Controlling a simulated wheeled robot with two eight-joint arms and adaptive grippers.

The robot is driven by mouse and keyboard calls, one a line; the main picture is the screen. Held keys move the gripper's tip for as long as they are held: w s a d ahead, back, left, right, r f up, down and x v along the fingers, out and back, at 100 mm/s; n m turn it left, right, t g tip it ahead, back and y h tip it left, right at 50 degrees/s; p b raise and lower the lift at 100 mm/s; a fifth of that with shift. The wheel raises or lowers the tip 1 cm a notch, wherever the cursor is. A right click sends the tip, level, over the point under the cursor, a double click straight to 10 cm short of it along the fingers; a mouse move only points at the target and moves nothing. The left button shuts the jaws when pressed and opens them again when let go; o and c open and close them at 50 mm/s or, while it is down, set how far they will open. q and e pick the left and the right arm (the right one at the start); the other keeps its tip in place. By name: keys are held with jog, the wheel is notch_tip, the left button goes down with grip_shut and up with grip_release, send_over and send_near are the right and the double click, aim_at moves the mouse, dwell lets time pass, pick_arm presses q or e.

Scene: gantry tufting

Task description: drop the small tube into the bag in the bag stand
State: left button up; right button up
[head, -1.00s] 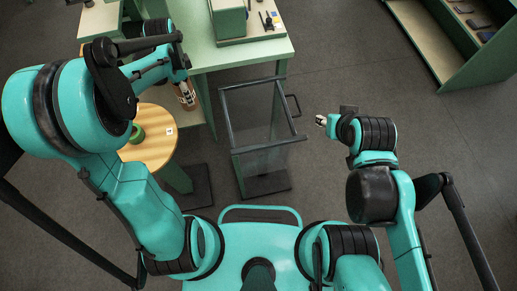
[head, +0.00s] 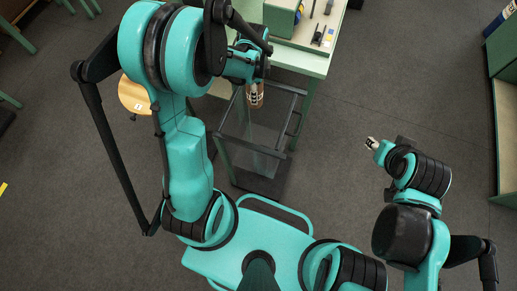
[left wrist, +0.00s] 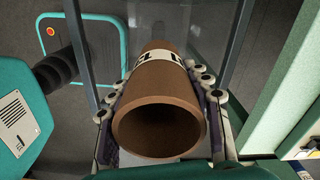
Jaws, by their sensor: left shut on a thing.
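My left gripper (head: 255,101) is shut on a brown hollow tube (head: 256,90) with a white printed label. In the left wrist view the tube (left wrist: 160,108) sits between the fingers, its open end toward the camera. The bag stand (head: 224,152) is a dark upright frame holding a clear bag (head: 254,138). In the head view the tube appears over the far part of the stand's opening. In the left wrist view grey frame posts (left wrist: 232,45) show on both sides beyond the tube. My right gripper (head: 371,143) is away to the right; its finger opening is too small to judge.
A pale green table (head: 305,62) with tools stands just beyond the bag stand. A round wooden top (head: 133,95) lies left of it, partly behind my left arm. A shelf unit (head: 506,125) is at the far right. The floor between stand and right arm is clear.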

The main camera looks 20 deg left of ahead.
pick_arm(q)
jog(key=shift+a+f+b, duration=0.1)
jog(key=shift+f+b, duration=1.75)
jog(key=shift+f, duration=0.95)
jog(key=shift+r, duration=0.1)
jog(key=o, duration=1.2)
jog(key=shift+o, duration=0.2)
notch_tip(320, 180, up, 12)
